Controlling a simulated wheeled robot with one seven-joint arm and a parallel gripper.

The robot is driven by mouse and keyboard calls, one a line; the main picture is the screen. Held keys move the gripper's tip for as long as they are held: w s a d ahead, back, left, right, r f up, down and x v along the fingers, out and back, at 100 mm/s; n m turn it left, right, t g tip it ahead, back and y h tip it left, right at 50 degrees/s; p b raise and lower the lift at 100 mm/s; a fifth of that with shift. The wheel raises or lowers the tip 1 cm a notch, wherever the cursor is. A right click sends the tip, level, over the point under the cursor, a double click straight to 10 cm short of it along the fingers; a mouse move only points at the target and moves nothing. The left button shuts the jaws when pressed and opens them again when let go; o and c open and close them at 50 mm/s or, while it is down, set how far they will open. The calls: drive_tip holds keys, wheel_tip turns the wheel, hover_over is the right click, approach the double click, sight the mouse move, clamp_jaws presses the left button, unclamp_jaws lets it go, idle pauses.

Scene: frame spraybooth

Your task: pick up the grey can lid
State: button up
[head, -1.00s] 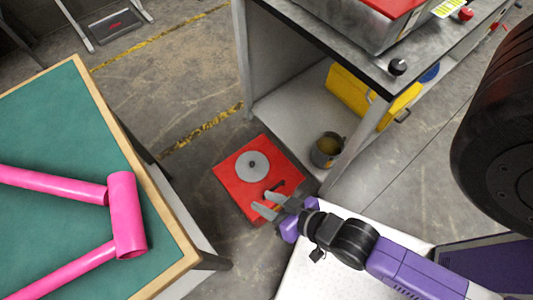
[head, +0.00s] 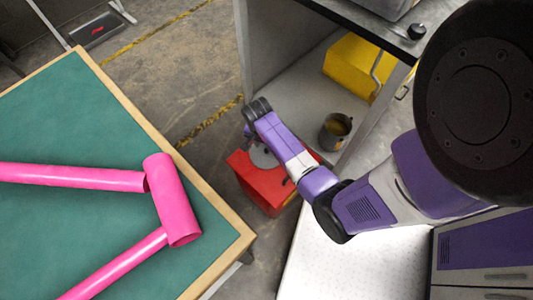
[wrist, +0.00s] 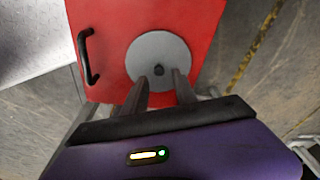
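The grey can lid (wrist: 158,54) is a round flat disc with a dark knob at its middle. It lies on top of a red box (wrist: 205,20) with a black handle. In the head view the lid (head: 263,157) is partly hidden behind my arm. My gripper (wrist: 160,80) is open, its two fingers apart and pointing at the lid's near part, one on each side of the knob in the wrist view. I cannot tell whether the fingers touch the lid. In the head view the fingers are hidden by my wrist.
A green-topped table (head: 95,120) with a pink tube frame (head: 173,200) stands at the left. A metal bench with a lower shelf (head: 300,108) stands behind the box. A can (head: 335,131) and a yellow box (head: 352,66) are on that shelf.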

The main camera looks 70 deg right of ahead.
sight(267, 152)
drive_tip(key=f, duration=0.2)
drive_tip(key=d+f+b, duration=0.1)
drive_tip(key=f, duration=0.2)
drive_tip(key=d+f+b, duration=0.1)
drive_tip(key=f, duration=0.1)
drive_tip(key=shift+s+f, duration=0.2)
drive_tip(key=shift+s, duration=0.05)
clamp_jaws()
